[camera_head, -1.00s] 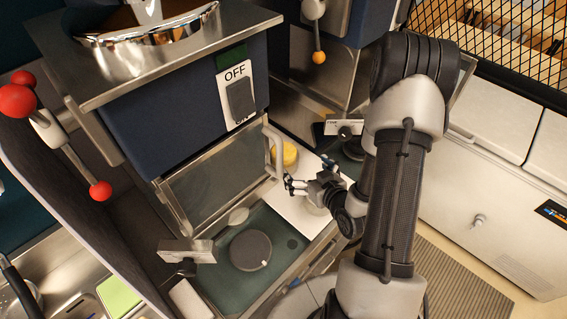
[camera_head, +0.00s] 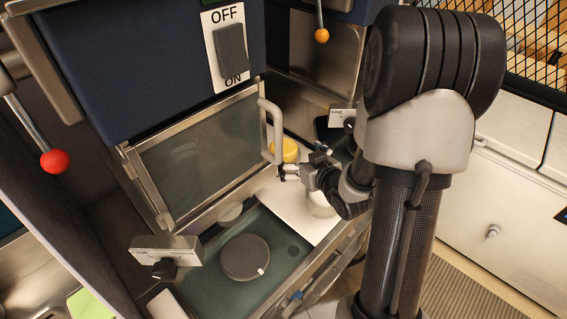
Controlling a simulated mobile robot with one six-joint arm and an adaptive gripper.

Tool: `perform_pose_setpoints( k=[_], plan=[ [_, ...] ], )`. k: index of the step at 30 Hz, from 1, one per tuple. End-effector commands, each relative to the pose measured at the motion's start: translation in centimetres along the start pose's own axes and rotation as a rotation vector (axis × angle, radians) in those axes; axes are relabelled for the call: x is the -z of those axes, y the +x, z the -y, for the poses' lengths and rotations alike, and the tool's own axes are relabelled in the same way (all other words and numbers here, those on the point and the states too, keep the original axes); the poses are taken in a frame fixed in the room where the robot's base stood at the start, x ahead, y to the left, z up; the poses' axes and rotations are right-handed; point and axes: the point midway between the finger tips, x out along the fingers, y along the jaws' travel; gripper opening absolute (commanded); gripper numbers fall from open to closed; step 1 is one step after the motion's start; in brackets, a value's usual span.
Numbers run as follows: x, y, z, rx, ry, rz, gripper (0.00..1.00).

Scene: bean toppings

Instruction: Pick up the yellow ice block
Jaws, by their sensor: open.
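The yellow ice block (camera_head: 289,150) is a short round yellow piece on the white board (camera_head: 290,215), just right of the machine door's handle. Part of it is hidden behind the handle. My gripper (camera_head: 283,172) is open and empty, just in front of the block and low over the board. I cannot tell whether a fingertip touches the block.
The door's upright handle (camera_head: 271,130) stands close to the left of the block and gripper. A white round container (camera_head: 320,204) stands below my wrist. A dark round disc (camera_head: 246,257) lies on the green tray (camera_head: 213,277). An ON/OFF switch (camera_head: 231,50) is above.

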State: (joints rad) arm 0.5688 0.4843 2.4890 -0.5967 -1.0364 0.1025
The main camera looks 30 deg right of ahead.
Motion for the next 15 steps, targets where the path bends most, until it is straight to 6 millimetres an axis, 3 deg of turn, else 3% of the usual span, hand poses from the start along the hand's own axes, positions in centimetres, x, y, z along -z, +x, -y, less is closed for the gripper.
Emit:
perform_pose_setpoints(
  k=[3,10,15],
  plan=[
    [0.1,1.9,0.1,0.002,-0.001,0.000,0.96],
    [0.0,3.5,0.0,0.000,0.000,0.000,0.96],
    [-0.7,6.1,0.1,0.002,-0.001,0.002,0.96]
  ],
)
